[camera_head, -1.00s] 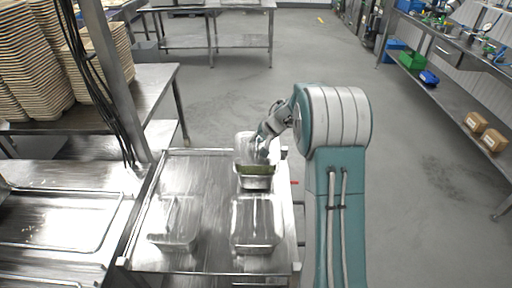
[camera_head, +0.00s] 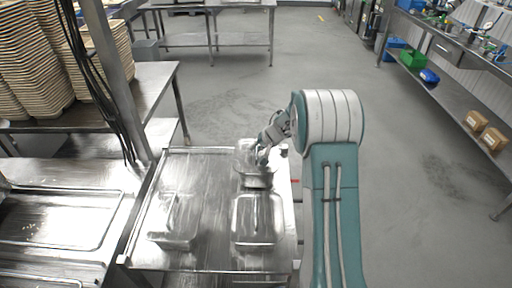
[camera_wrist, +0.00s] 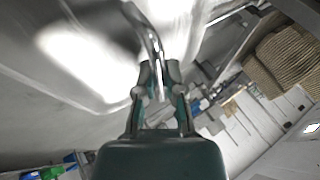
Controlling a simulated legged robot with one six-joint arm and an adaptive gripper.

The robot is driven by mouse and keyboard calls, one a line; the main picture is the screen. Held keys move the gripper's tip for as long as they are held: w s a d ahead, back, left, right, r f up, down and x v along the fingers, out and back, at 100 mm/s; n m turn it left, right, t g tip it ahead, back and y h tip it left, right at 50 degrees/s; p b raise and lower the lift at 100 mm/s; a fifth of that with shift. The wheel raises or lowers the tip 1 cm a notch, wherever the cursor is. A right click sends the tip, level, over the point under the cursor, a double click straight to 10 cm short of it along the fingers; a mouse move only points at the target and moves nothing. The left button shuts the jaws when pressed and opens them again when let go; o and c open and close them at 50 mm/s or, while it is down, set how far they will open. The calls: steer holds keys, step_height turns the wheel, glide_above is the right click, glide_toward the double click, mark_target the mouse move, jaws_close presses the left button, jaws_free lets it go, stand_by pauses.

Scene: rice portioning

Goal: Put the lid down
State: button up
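The metal lid (camera_head: 247,158) is at the back right of the steel cart, over the rear metal container (camera_head: 257,181). In the wrist view the lid (camera_wrist: 90,60) fills the upper left as a shiny surface, with a curved bar handle (camera_wrist: 150,32). My gripper (camera_wrist: 160,82) is shut on this handle, which passes between the fingertips. In the head view my gripper (camera_head: 262,156) is above the rear container. The lid hides the container's contents. I cannot tell whether it rests fully on the rim.
Two more metal containers with lids stand on the cart (camera_head: 205,225), one at front left (camera_head: 176,222) and one at front right (camera_head: 257,222). A steel counter with a shallow tray (camera_head: 55,218) is on the left. Stacked trays (camera_head: 30,60) stand behind it. The cart's middle is clear.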

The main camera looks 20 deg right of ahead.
steer(key=o, duration=0.3)
steer(key=shift+o, duration=0.2)
